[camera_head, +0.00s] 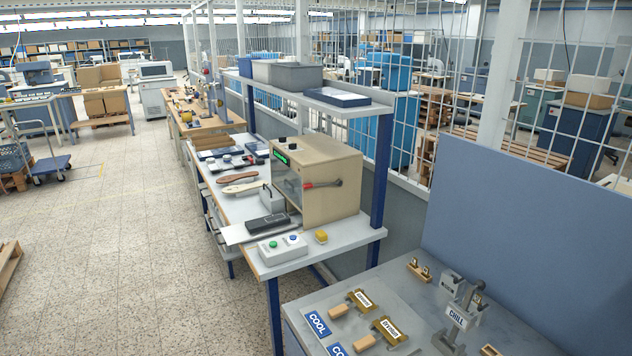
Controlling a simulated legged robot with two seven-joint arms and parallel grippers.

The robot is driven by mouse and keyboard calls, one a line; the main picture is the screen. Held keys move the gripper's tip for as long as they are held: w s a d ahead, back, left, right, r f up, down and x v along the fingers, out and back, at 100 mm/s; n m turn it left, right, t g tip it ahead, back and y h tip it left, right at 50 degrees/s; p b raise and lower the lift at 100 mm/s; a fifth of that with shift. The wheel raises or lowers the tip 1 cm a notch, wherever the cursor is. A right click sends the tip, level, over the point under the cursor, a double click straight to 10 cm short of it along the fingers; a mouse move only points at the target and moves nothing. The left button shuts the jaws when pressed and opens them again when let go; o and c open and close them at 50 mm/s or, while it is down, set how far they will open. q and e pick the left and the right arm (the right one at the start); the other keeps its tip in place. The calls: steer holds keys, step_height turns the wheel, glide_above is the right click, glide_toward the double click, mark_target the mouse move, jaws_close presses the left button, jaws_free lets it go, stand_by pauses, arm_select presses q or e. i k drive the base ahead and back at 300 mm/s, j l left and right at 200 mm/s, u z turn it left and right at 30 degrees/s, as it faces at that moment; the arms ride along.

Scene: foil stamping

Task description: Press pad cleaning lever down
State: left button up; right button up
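A beige boxy machine (333,190) with a small green display stands on a grey-topped workbench in the middle of the view. Neither of my grippers is in view.
A control box (282,247) with green and blue buttons and a yellow block (321,236) sit at the bench's front. A blue post (382,175) and shelf (318,99) stand by the machine. Brass pieces and COOL signs lie on the near table (300,309).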

mark_target(338, 182)
steer(key=i+j, duration=0.15)
steer(key=j, duration=0.25)
steer(key=i+j, duration=0.1)
steer(key=j, duration=0.3)
steer(key=i+j, duration=0.15)
steer(key=j, duration=0.25)
steer(key=i+j+u, duration=0.1)
steer(key=j, duration=0.35)
steer(key=i+j, duration=0.25)
steer(key=i, duration=0.25)
steer(key=i+j+u, duration=0.15)
steer(key=i, duration=0.4)
steer(key=i+l, duration=0.2)
steer(key=l, duration=0.15)
